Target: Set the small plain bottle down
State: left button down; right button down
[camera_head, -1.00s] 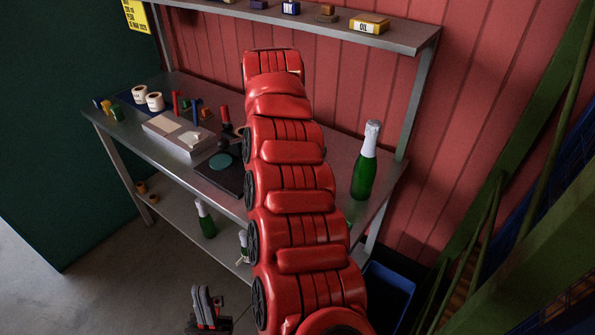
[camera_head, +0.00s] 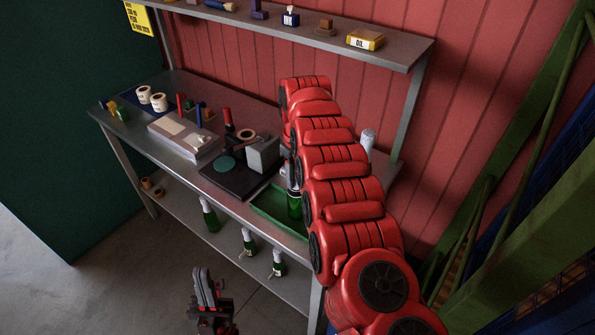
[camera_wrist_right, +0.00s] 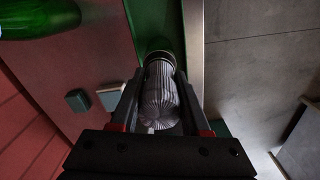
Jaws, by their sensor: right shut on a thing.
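My right gripper (camera_wrist_right: 160,78) is shut on the silver-foiled neck of a green bottle (camera_wrist_right: 160,100). In the head view this bottle (camera_head: 294,205) is roughly upright at the green tray (camera_head: 268,208) on the bench's front edge, partly hidden by my right arm. I cannot tell whether its base touches the tray. In the wrist view the green tray (camera_wrist_right: 152,22) shows beyond the foil top. My left gripper (camera_head: 208,292) hangs low in front of the bench, away from the bottles; its opening is unclear.
Several things crowd the bench: a black mat (camera_head: 232,180), a grey block (camera_head: 263,154), a grey box (camera_head: 184,138). A larger foiled bottle (camera_head: 367,139) stands behind my right arm. Bottles (camera_head: 209,214) stand on the lower shelf. An upper shelf (camera_head: 300,28) runs along the wall.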

jog(key=shift+f, duration=0.3)
jog(key=shift+c, duration=1.9)
grip_release()
jog(key=shift+s, duration=0.1)
